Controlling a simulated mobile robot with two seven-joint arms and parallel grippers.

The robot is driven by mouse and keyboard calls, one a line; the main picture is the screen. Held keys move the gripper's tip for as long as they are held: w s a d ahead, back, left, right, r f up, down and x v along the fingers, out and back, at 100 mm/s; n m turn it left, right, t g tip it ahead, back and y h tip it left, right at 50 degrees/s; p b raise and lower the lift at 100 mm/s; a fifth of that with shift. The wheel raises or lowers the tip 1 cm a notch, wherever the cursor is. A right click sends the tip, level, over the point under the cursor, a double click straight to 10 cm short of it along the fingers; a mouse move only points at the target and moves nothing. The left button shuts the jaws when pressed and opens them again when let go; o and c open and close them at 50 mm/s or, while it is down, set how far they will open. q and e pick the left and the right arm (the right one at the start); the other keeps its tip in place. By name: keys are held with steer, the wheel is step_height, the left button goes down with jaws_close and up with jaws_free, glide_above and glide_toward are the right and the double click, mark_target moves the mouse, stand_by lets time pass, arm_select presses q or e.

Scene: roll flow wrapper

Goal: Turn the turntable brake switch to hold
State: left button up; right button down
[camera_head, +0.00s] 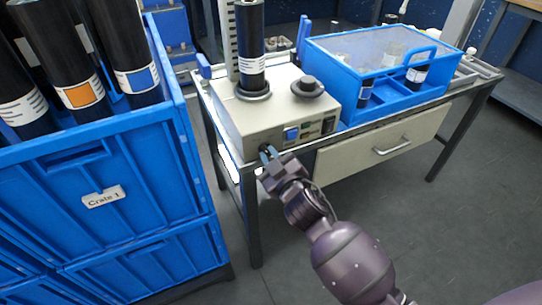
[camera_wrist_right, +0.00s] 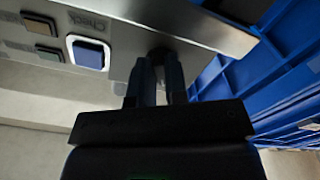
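The turntable unit (camera_head: 240,122) is a beige box on the table. A dark upright roll (camera_head: 250,50) stands on its round plate. The brake switch is a small black knob (camera_wrist_right: 160,53) low on the front panel, left of the blue square button (camera_head: 291,134) in the head view. My right gripper (camera_head: 268,153) is at this knob. In the right wrist view the two fingers (camera_wrist_right: 160,75) are close together, one each side of the knob, and look shut on it. The fingers partly hide it, and I cannot read its setting. My left gripper is not in view.
A blue crate stack (camera_head: 150,190) with dark rolls stands left of the table, near the gripper. A blue clear-topped case (camera_head: 395,105) sits right of the unit, above a drawer (camera_head: 385,145). A black knob (camera_head: 307,87) is on the unit's top. Floor at front right is clear.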

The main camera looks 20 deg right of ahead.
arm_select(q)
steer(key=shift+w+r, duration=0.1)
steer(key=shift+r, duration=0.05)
arm_select(e)
steer(key=shift+m, duration=0.3)
steer(key=shift+r+m+p, duration=0.15)
steer(key=shift+m+p, duration=0.35)
steer(key=shift+m, duration=0.4)
steer(key=m+p, duration=0.3)
steer(key=m, duration=0.2)
steer(key=shift+a+r, duration=0.1)
steer(key=shift+a, duration=0.05)
steer(key=m+p, duration=0.2)
steer(key=m, duration=0.1)
steer(key=shift+a+m, duration=0.1)
steer(key=shift+m, duration=0.3)
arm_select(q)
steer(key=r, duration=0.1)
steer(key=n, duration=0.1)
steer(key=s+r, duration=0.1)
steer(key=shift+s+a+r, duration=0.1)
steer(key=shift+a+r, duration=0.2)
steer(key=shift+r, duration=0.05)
arm_select(e)
steer(key=shift+f+m, duration=0.2)
steer(key=shift+m, duration=0.1)
steer(key=shift+f, duration=0.1)
